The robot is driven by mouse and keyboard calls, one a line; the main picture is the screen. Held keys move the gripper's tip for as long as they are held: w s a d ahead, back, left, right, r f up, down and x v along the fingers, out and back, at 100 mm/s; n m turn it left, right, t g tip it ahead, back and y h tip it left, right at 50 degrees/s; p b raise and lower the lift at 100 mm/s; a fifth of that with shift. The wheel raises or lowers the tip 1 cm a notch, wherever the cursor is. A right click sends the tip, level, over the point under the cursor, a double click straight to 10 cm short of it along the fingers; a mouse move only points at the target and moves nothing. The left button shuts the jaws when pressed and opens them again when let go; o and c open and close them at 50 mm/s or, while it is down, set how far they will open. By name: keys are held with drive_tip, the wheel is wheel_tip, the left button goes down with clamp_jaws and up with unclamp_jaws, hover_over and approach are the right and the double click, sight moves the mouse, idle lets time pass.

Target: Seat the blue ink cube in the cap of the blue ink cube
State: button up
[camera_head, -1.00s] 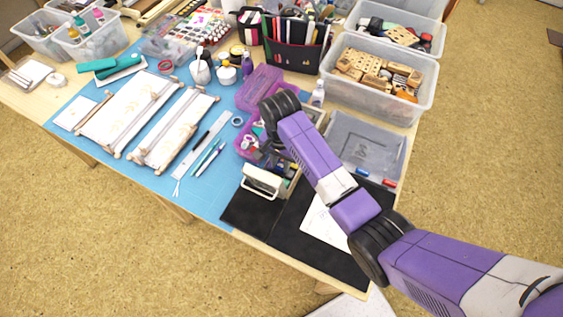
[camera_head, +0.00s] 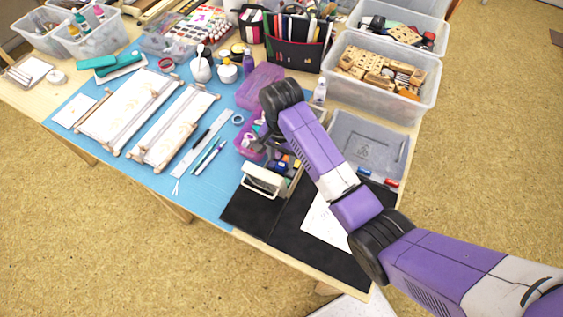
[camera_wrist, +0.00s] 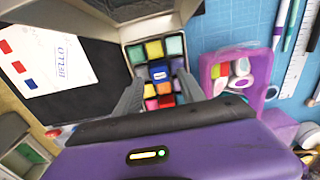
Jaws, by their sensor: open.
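The blue ink cube (camera_wrist: 159,73), dark blue with a pale label on top, sits among several coloured cubes in the open ink box (camera_wrist: 138,28). My gripper (camera_wrist: 159,79) is open above this box, its two fingers apart on either side of the cube rows. I cannot tell whether the fingers touch any cube. In the head view my gripper (camera_head: 270,145) is partly hidden by my arm, over the back of the box (camera_head: 262,181). A small blue piece (camera_head: 363,171) lies by the grey tray; whether it is the blue cube's cap is unclear.
A small red piece (camera_head: 391,183) lies near the grey tray (camera_head: 378,137). A pink-purple case (camera_wrist: 244,78) with loose items stands beside the ink box. The stamped paper (camera_wrist: 44,60) lies on the black mat (camera_head: 254,211). Bins of wooden stamps (camera_head: 409,107) stand behind.

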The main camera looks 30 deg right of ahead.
sight(282, 165)
wheel_tip(282, 165, up, 5)
drive_tip(key=shift+s+d+r, duration=0.1)
idle(0.7)
